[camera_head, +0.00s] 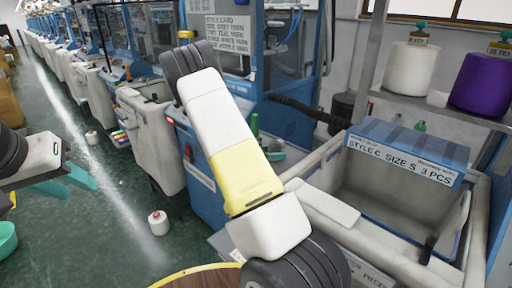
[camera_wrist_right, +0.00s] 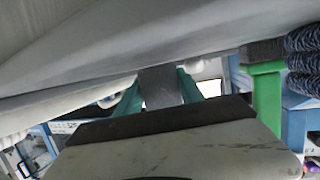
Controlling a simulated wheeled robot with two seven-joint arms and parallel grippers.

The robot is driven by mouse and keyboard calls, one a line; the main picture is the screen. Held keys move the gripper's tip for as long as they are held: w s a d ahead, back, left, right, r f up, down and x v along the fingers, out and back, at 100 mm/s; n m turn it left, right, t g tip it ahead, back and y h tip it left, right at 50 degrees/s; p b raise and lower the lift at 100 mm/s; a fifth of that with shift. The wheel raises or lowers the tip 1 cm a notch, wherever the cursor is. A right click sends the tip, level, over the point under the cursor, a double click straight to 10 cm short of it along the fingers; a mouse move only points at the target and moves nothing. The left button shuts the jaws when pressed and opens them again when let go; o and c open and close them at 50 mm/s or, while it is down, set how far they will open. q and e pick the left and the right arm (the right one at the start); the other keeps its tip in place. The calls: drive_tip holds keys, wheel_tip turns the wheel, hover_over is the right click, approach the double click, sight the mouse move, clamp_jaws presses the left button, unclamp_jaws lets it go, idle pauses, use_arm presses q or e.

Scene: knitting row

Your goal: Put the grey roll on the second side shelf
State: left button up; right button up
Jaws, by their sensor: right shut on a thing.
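My right gripper (camera_wrist_right: 162,90) is shut on a grey thing (camera_wrist_right: 162,85), which shows between its two teal fingers in the right wrist view. It looks like the grey roll, but only a small part of it shows. A side shelf (camera_head: 440,108) at the upper right holds a cream cone (camera_head: 409,68) and a purple cone (camera_head: 482,82). I cannot tell which shelf is the second.
A large grey bin (camera_head: 310,190) with a "STYLE C SIZE S" label (camera_head: 403,160) stands below the shelf. Blue machines line the back. A small white cone (camera_head: 158,223) stands on the green floor, near a round wooden top (camera_head: 200,279). The floor aisle at left is mostly clear.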

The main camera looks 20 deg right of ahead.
drive_tip(key=o, duration=1.3)
drive_tip(key=shift+f, duration=0.15)
